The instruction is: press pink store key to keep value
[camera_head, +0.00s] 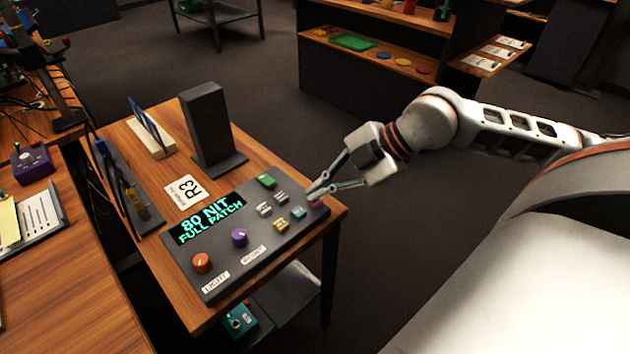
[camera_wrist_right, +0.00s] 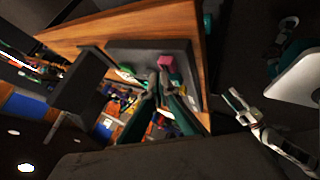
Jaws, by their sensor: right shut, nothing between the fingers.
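A dark sloped control panel (camera_head: 222,273) lies on a wooden table. Its display (camera_head: 207,219) reads "80 NIT FULL PATCH" in cyan. The pink store key (camera_head: 316,204) is at the panel's right end, partly hidden by my right gripper (camera_head: 314,196). The key shows as a pink block (camera_wrist_right: 167,62) in the right wrist view. The right gripper is shut and empty, with its tips close to the key; I cannot tell whether they touch it.
Near the pink key are a teal key (camera_head: 298,213), yellow keys (camera_head: 281,225), grey keys and a green key (camera_head: 266,181). An orange knob (camera_head: 201,263) and a purple knob (camera_head: 239,237) are further left. A black upright stand (camera_head: 207,122) rises behind the panel.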

